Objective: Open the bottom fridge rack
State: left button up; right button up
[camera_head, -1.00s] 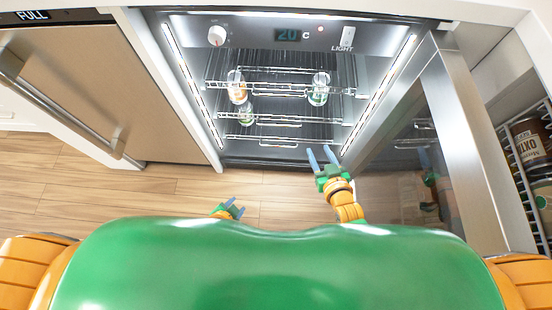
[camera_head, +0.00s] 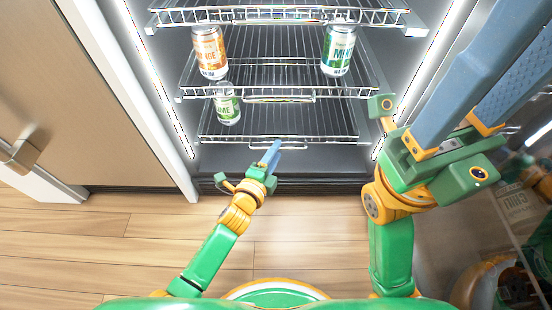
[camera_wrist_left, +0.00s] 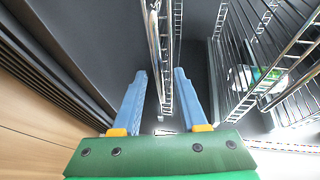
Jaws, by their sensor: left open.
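The bottom fridge rack (camera_head: 315,122) is a wire shelf low in the open fridge, with a small wire handle (camera_head: 278,142) at its front. My left gripper (camera_head: 272,152) is at that front edge, just below the handle in the head view. In the left wrist view, its blue fingers (camera_wrist_left: 162,76) are apart, with a metal wire front (camera_wrist_left: 160,45) lying between them; contact cannot be told. My right gripper (camera_head: 490,75) is large in the right foreground, fingers apart and empty, away from the rack. A green lime can (camera_head: 227,105) stands on the bottom rack at left.
The middle rack (camera_head: 270,92) above holds an orange can (camera_head: 210,52) and a mint can (camera_head: 338,48). A top rack (camera_head: 275,15) is above these. A tan appliance door (camera_head: 85,90) is at left. Wooden floor (camera_head: 130,235) is clear in front.

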pick_arm(q)
jog(key=shift+w+d+f, duration=0.1)
jog(key=shift+w+d, duration=0.1)
jog(key=shift+w, duration=0.3)
grip_shut()
dwell(1.1)
